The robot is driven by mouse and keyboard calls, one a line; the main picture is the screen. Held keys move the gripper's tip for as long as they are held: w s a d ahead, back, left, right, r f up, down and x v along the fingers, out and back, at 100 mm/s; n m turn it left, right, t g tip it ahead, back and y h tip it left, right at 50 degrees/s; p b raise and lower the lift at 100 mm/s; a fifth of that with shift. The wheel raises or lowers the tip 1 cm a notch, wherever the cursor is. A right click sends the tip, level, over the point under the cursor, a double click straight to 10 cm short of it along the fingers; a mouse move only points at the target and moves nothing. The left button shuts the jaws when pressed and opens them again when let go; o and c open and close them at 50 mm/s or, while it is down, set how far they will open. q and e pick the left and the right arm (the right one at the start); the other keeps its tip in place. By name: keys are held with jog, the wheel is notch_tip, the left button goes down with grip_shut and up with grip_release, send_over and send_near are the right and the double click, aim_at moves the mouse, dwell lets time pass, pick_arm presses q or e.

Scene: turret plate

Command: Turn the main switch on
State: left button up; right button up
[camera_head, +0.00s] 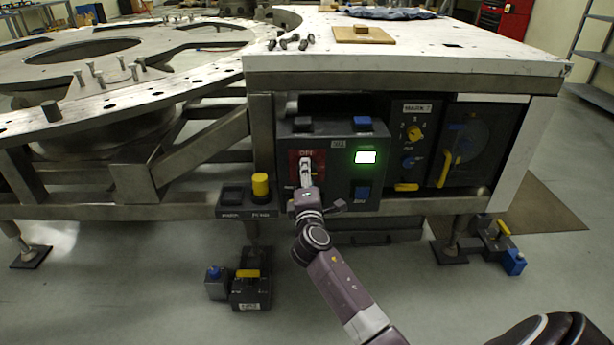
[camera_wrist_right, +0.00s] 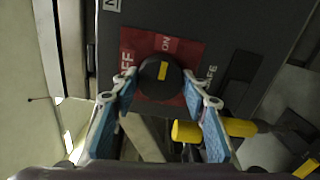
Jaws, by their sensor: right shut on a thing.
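The main switch is a round black knob (camera_wrist_right: 154,86) with a short yellow mark, on a red plate (camera_wrist_right: 191,55) in the right wrist view. The plate carries an "ON" label above the knob and an "OFF" label, partly hidden, at its left. The yellow mark lies on the upper half of the knob, toward the "ON" side. My right gripper (camera_wrist_right: 160,86) is shut on the knob, one finger on each side. In the head view, my right gripper (camera_head: 305,168) covers the knob, below "OFF" on the red plate (camera_head: 294,158). My left gripper is out of view.
The dark control box (camera_head: 335,128) has a lit green display (camera_head: 366,157) and blue buttons. A yellow button (camera_head: 261,186) juts out lower left of the gripper. The turret plate (camera_head: 180,85) lies left.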

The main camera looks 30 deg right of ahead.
jog(key=o, duration=1.2)
jog(key=shift+c, duration=0.2)
jog(key=v, duration=1.2)
jog(key=shift+s, duration=0.1)
